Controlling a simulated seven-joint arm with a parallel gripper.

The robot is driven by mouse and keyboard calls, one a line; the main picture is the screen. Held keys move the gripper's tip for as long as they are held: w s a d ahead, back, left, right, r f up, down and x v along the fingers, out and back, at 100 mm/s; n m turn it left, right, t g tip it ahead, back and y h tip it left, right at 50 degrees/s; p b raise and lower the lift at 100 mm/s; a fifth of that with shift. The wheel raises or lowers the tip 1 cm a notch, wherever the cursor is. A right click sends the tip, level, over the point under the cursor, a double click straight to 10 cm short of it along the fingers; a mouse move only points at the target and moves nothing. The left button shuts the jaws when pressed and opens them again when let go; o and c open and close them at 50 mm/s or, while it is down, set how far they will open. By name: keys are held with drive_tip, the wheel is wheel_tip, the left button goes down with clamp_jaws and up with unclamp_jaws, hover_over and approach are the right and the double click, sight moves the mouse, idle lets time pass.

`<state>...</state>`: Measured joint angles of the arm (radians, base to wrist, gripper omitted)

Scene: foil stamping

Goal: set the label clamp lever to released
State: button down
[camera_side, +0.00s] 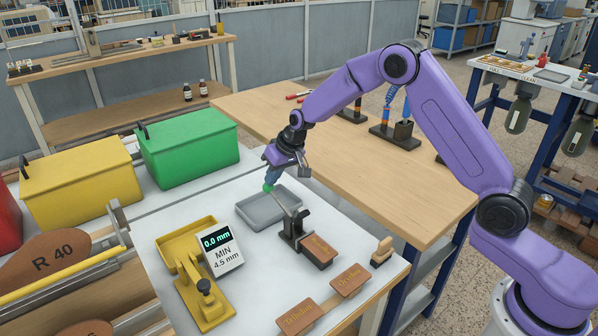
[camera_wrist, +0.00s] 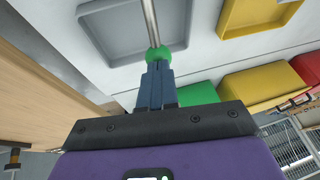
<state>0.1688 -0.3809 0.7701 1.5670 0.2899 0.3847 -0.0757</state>
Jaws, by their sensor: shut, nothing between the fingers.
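The label clamp (camera_side: 293,232) is a black stand on the white bench, with a brown label (camera_side: 320,250) at its foot. Its lever is a metal rod (camera_side: 283,201) slanting up and left from the stand to a green knob (camera_side: 268,187). In the wrist view the green knob (camera_wrist: 159,56) and the rod (camera_wrist: 151,20) lie straight ahead of the fingers. My gripper (camera_side: 270,178) is shut and empty, its blue fingertips (camera_wrist: 157,70) at the knob. They look to be touching it, but a small gap cannot be ruled out.
A grey tray (camera_side: 249,215) lies beneath the lever. A yellow gauge stand (camera_side: 173,245) with a display (camera_side: 219,248) reading 0.0 mm stands left. Two loose brown labels (camera_side: 350,280) (camera_side: 299,316) and a wooden piece (camera_side: 382,251) lie near the front. Green (camera_side: 188,147) and yellow (camera_side: 80,182) bins stand behind.

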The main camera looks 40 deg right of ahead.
drive_tip(key=w+v, duration=0.1)
drive_tip(key=v, duration=1.3)
drive_tip(key=shift+r, duration=0.2)
drive_tip(key=s+a+n+g, duration=0.2)
drive_tip(key=s+a+n, duration=0.1)
drive_tip(key=s, duration=0.8)
drive_tip(key=s+a+n+g, duration=0.1)
drive_tip(key=s+a+n, duration=0.15)
drive_tip(key=s, duration=0.75)
drive_tip(key=s+d+f+n+h, duration=0.1)
drive_tip(key=s+d+n, duration=0.2)
drive_tip(key=s, duration=0.7)
drive_tip(key=s+d+f+n+g, duration=0.1)
drive_tip(key=s+d+n, duration=0.2)
drive_tip(key=s, duration=0.8)
drive_tip(key=shift+s+d+f+n+h, duration=0.25)
drive_tip(key=shift+d+n+h, duration=0.15)
drive_tip(key=shift+d, duration=0.75)
